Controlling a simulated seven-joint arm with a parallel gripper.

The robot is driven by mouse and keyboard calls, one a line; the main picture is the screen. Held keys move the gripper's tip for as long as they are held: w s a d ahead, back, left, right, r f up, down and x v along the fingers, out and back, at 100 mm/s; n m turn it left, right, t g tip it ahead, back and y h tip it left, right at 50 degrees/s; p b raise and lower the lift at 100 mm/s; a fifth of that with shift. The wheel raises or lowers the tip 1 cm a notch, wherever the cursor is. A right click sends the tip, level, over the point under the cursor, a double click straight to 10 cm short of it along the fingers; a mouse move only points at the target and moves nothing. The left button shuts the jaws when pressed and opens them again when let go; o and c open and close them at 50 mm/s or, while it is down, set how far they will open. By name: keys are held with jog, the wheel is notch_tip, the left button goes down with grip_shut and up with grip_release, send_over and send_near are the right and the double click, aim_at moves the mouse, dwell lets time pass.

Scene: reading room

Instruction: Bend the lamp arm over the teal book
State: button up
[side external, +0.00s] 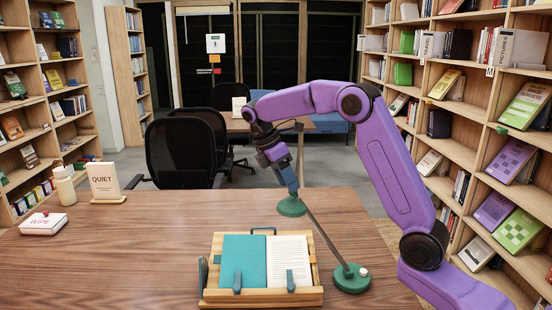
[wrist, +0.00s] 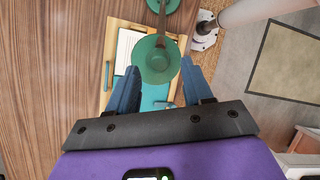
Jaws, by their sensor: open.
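The desk lamp has a green round base (side external: 351,279) right of the book stand. Its thin grey arm (side external: 325,235) leans up and left to a green shade (side external: 291,206), which hangs above the table behind the book stand. The teal book (side external: 243,258) lies on the wooden stand beside a white printed page (side external: 287,258). My gripper (side external: 290,187) is open and points down at the lamp's head. In the wrist view, the shade (wrist: 156,62) shows between the fingers (wrist: 160,78), with the teal book (wrist: 155,97) partly hidden below. I cannot tell whether the fingers touch the lamp.
The wooden stand (side external: 262,299) sits at the table's front. A white box (side external: 43,224), a cream bottle (side external: 65,187) and a QUIET sign (side external: 104,180) stand at the table's left. The wooden table (side external: 150,260) is clear between them and the stand. Chairs and bookshelves stand beyond.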

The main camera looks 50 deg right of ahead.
jog(key=v, duration=0.9)
jog(key=shift+a+r, duration=0.15)
jog(key=shift+r, duration=0.2)
jog(key=shift+w, duration=0.1)
jog(key=shift+a, duration=0.1)
jog(key=s+a+f+t+y, duration=0.1)
jog(key=s+a+f+t, duration=0.3)
jog(key=s+a, duration=0.9)
jog(key=s+d+f+y, duration=0.1)
jog(key=s+f, duration=0.2)
jog(key=s, duration=0.4)
jog(key=s+d+f+y, duration=0.1)
jog(key=s+f, duration=0.3)
jog(key=s, duration=0.4)
jog(key=s+d+f+m, duration=0.1)
jog(key=s+d+f, duration=0.1)
jog(key=s, duration=0.6)
jog(key=shift+f+y, duration=0.4)
jog(key=shift+f, duration=0.3)
